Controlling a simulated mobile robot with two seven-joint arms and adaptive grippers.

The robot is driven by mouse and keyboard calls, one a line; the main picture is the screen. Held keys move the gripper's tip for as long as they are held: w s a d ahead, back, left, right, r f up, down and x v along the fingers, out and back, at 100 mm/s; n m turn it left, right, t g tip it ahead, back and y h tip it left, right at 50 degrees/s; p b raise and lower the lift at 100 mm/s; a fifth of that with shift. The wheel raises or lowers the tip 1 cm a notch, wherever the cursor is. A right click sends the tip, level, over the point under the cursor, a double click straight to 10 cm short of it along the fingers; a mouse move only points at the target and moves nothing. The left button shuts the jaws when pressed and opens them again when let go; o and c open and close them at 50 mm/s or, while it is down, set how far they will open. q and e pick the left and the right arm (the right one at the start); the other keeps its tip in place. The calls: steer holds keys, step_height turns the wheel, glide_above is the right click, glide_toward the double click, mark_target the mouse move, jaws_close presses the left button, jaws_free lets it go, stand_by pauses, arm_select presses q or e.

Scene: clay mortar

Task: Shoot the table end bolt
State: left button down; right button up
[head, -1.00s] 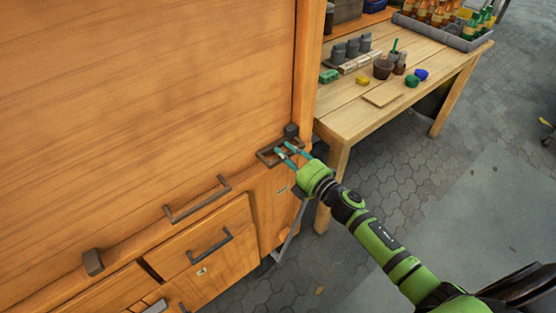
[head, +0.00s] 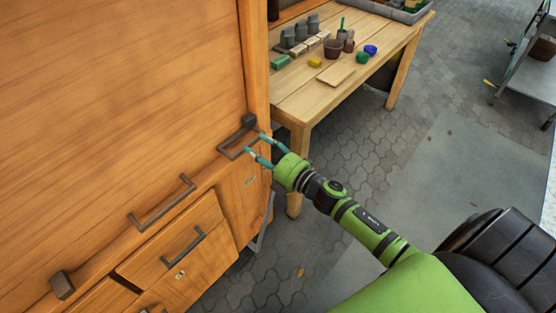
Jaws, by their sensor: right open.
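The table-end bolt appears to be the dark block (head: 248,121) at the lower right corner of the big wooden panel (head: 120,110), on the side by the work table. A dark rectangular pull (head: 228,151) sits just below and left of it. My right gripper (head: 255,142) is open, its two teal fingers pointing left at the right end of the pull, just below the block. I cannot tell whether a finger touches either one. The fingers hold nothing. A similar dark block (head: 61,285) is at the panel's lower left. My left gripper is not in view.
The wooden work table (head: 310,98), with pots and coloured lumps, stands close on the right. A metal cart (head: 525,80) is at far right. Paved floor between is clear.

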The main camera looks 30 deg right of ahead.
steer(key=v, duration=0.7)
steer(key=shift+s+d, duration=0.2)
steer(key=shift+s, duration=0.15)
steer(key=s+d+f+m+g+h, duration=0.1)
steer(key=s+f+m+g+h, duration=0.2)
steer(key=f, duration=0.6)
steer(key=s+d+f+m+g+h, duration=0.1)
steer(key=s+d+f+m, duration=0.15)
steer(key=f+m, duration=0.45)
steer(key=s+f+m+g+h, duration=0.15)
steer(key=s+f, duration=0.25)
steer(key=f, duration=0.8)
steer(key=s+a+f+m+g, duration=0.2)
steer(key=s+f, duration=0.3)
steer(key=s, duration=0.4)
steer(key=s+a+f+m+g, duration=0.2)
steer(key=s+f+g, duration=0.3)
steer(key=s, duration=0.5)
steer(key=s+a+f+m+g, duration=0.2)
steer(key=s+f+m+g, duration=0.1)
steer(key=s+f, duration=0.4)
steer(key=s+m, duration=0.1)
steer(key=s, duration=0.2)
steer(key=shift+s+a+f+h, duration=0.15)
steer(key=shift+a+f+h, duration=0.05)
steer(key=shift+a+h, duration=0.15)
steer(key=shift+g, duration=0.25)
